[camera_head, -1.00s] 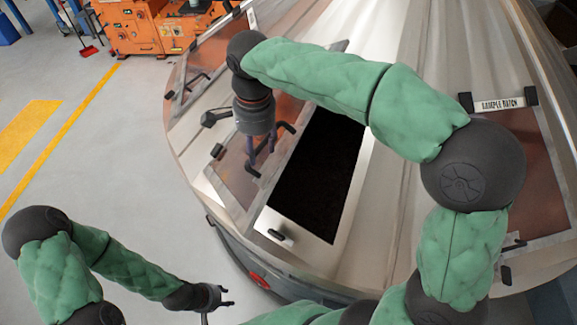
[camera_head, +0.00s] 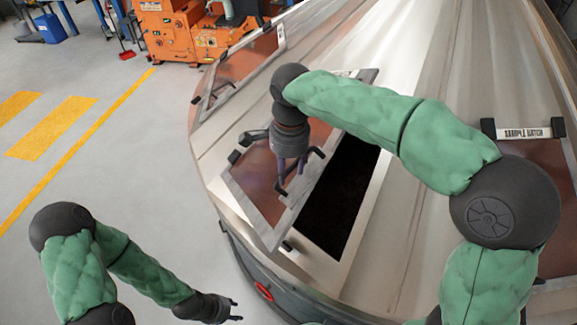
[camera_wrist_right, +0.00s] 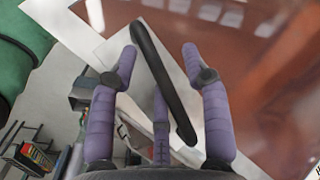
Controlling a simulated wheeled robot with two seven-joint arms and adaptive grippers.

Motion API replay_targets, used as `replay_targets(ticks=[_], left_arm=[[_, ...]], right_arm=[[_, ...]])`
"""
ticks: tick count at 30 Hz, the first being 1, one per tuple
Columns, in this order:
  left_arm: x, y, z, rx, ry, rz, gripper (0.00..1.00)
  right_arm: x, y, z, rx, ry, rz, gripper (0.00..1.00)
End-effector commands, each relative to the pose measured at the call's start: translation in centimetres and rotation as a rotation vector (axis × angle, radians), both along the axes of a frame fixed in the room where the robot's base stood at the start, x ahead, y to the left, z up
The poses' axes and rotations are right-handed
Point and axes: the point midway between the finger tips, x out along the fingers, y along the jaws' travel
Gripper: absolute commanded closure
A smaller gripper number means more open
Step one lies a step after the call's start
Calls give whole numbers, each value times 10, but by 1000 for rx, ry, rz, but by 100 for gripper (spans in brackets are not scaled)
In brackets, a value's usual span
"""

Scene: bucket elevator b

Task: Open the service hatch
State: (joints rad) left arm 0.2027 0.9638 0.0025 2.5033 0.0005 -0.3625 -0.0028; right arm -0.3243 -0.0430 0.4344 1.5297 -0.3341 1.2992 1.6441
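The service hatch is a brown see-through panel in a grey frame (camera_head: 233,192) on the sloped metal housing. It stands open to the left of a dark opening (camera_head: 343,190) and overlaps the opening's left border. My right gripper (camera_head: 283,188) is at the panel's black handle (camera_head: 318,154). In the right wrist view the handle (camera_wrist_right: 160,75) runs between the spread purple fingers of my right gripper (camera_wrist_right: 160,62), with gaps on both sides. My left gripper (camera_head: 237,311) is low at the left, empty and away from the hatch; its fingers look apart.
A panel labelled sample hatch (camera_head: 523,131) is at the right of the housing. Another framed panel (camera_head: 240,65) lies at the upper left. An orange machine (camera_head: 180,30) stands behind. The grey floor (camera_head: 110,150) at left is clear, with yellow markings.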

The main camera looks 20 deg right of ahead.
Motion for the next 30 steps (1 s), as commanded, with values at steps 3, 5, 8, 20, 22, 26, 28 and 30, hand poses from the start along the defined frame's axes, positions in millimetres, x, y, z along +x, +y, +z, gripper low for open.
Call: replay_targets(ticks=[3,5,8,20,22,26,28,30], left_arm=[[0,0,9,0,0,0,60],[0,0,12,0,0,0,60],[0,0,18,0,0,0,60],[0,0,18,0,0,0,60],[0,0,18,0,0,0,60],[0,0,18,0,0,0,60],[0,0,18,0,0,0,60],[0,0,18,0,0,0,60]], right_arm=[[4,0,12,2,-8,-1,54],[6,0,16,1,-8,-1,54],[8,0,21,1,-9,-1,54],[16,2,41,2,-10,-1,54],[18,2,46,2,-10,-1,54],[20,2,53,1,-10,-1,54],[22,2,57,0,-9,-1,54],[23,3,60,1,-10,-1,54]])
